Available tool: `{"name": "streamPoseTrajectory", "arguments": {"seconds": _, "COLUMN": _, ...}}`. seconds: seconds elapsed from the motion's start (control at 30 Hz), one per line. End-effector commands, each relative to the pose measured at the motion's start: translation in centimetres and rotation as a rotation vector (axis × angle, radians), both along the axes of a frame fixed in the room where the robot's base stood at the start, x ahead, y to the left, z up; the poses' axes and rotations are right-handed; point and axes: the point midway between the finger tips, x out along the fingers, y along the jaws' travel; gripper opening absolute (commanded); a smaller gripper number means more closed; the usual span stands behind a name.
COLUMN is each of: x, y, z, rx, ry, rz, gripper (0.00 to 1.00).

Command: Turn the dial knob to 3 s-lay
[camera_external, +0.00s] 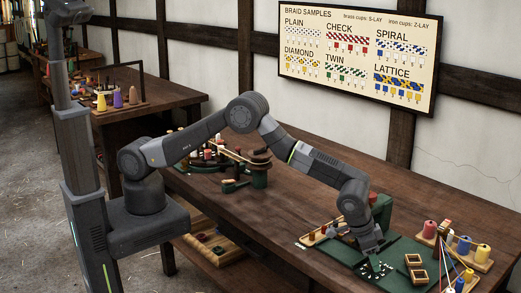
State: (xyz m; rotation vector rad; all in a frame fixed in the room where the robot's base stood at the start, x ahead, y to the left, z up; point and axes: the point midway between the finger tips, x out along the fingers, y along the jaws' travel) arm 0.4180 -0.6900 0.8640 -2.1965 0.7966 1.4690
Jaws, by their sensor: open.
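My gripper (375,258) is at the end of the arm, low over a green machine plate (405,250) at the right part of the long bench. It points down, close to a dark patch with small white marks (372,272) on the plate. The jaws are open, though they show very small. I cannot make out the dial knob or its "3 s-lay" mark; the gripper may hide it. Whether the gripper touches anything there cannot be told.
Two small wooden-rimmed boxes (417,269) sit right of my gripper. Coloured spools (463,246) stand on a wooden rack with taut threads further right. A green block (381,210) stands behind the gripper. The bench's middle (290,212) is mostly clear. A sample board (357,52) hangs on the wall.

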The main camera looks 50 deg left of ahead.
Motion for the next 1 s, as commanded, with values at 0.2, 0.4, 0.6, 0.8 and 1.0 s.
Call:
{"name": "streamPoseTrajectory", "arguments": {"seconds": 0.2, "x": 0.20, "y": -0.16, "z": -0.54, "rx": -0.001, "ry": -0.001, "rz": 0.000, "gripper": 0.50}}
{"name": "streamPoseTrajectory", "arguments": {"seconds": 0.4, "x": 0.19, "y": -0.15, "z": -0.54, "rx": -0.001, "ry": -0.001, "rz": 0.000, "gripper": 0.46}}
{"name": "streamPoseTrajectory", "arguments": {"seconds": 0.6, "x": 0.18, "y": -0.14, "z": -0.53, "rx": -0.001, "ry": -0.001, "rz": 0.000, "gripper": 0.07}}
{"name": "streamPoseTrajectory", "arguments": {"seconds": 0.8, "x": 0.15, "y": -0.19, "z": -0.77, "rx": -0.001, "ry": 0.001, "rz": 0.021, "gripper": 0.06}}
{"name": "streamPoseTrajectory", "arguments": {"seconds": 1.0, "x": 0.14, "y": -0.36, "z": -1.10, "rx": -0.003, "ry": -0.001, "rz": 0.155, "gripper": 0.06}}
